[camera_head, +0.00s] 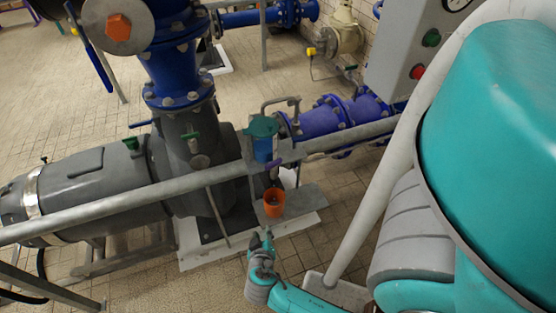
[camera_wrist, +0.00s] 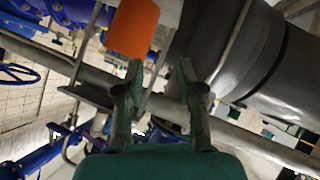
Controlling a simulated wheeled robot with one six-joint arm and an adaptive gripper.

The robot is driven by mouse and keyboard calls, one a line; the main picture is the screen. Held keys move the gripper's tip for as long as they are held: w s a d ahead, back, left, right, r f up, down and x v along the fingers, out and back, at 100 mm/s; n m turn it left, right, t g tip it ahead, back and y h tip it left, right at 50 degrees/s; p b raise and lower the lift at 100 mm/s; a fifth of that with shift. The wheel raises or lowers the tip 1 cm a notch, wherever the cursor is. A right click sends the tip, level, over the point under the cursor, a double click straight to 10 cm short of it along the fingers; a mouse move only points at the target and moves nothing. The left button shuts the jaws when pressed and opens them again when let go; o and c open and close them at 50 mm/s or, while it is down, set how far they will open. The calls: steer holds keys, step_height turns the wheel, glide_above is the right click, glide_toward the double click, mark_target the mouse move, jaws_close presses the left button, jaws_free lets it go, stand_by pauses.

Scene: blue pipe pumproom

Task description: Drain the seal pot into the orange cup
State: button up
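The orange cup (camera_head: 274,204) appears at the grey plate (camera_head: 302,203) below the seal pot. I take the blue pot with the teal lid (camera_head: 263,146) to be the seal pot. My gripper (camera_head: 268,236) is just in front of and below the cup in the head view. In the wrist view my gripper (camera_wrist: 161,67) shows two spread fingers with nothing between them. The cup's contents and the pot's drain valve are not clear.
A long grey rail (camera_head: 110,202) crosses between my body and the pump. The dark grey pump (camera_head: 105,180) is at left, and blue pipework (camera_head: 330,118) runs behind the pot. A control box (camera_head: 405,50) stands at upper right.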

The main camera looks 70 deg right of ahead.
steer(key=w+d+r+m+g+h, duration=0.4)
steer(key=d+r+m+g, duration=0.2)
steer(key=d+r+m, duration=0.15)
steer(key=m+g, duration=0.9)
steer(key=m, duration=0.1)
glide_toward(280, 158)
steer(key=shift+n+t, duration=0.35)
steer(key=shift+t, duration=0.05)
steer(key=x, duration=1)
steer(key=shift+s+a, duration=0.15)
jaws_close()
